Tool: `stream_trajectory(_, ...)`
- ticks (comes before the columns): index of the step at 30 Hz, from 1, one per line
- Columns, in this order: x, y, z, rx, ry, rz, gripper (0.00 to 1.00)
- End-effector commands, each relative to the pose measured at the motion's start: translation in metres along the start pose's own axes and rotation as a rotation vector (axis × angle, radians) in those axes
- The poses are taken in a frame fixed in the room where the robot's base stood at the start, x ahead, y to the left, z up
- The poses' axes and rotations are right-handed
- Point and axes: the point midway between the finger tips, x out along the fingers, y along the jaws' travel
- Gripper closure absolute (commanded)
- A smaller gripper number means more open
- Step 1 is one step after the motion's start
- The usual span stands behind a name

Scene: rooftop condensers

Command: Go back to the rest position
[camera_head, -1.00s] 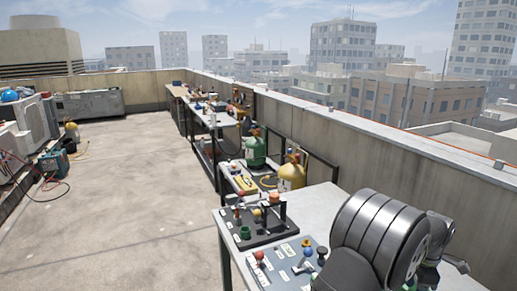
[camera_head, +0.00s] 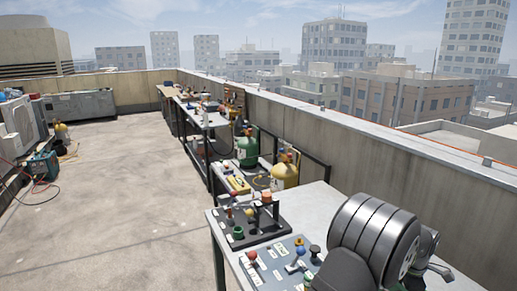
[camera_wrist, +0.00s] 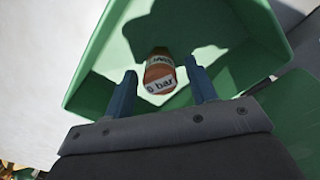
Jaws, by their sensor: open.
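My gripper (camera_wrist: 164,92) is open in the wrist camera view, with its two blue fingers spread apart. Beyond the fingertips, a green bin (camera_wrist: 88,92) fills much of that view. A small orange-brown piece with a white label reading "bar" (camera_wrist: 159,72) lies in the bin and shows between the fingers. I cannot tell its distance from the fingers, but they are not closed on it. In the head view my dark arm covers the lower right, and the gripper itself is hidden there.
A grey table (camera_head: 320,200) carries a dark rack (camera_head: 250,236) and a panel with coloured knobs (camera_head: 276,268). Behind are a green cylinder (camera_head: 247,150), a yellow cylinder (camera_head: 285,172) and further benches along the parapet (camera_head: 340,140). The concrete floor (camera_head: 130,200) at left is open.

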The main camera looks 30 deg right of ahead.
Motion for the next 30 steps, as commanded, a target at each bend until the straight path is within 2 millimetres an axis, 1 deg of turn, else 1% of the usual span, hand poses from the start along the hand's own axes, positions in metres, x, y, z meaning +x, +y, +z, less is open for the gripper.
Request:
stream_trajectory(1,-0.012,0.0,0.0,0.0,-0.001,0.002,0.48)
stream_trajectory(3,-0.026,0.0,0.0,0.0,-0.001,0.001,0.48)
stream_trajectory(6,-0.035,-0.019,0.008,0.002,0.0,-0.001,0.48)
stream_trajectory(23,-0.093,-0.108,0.047,0.004,0.0,-0.001,0.48)
stream_trajectory(30,-0.098,-0.068,0.019,-0.064,0.002,-0.002,0.48)
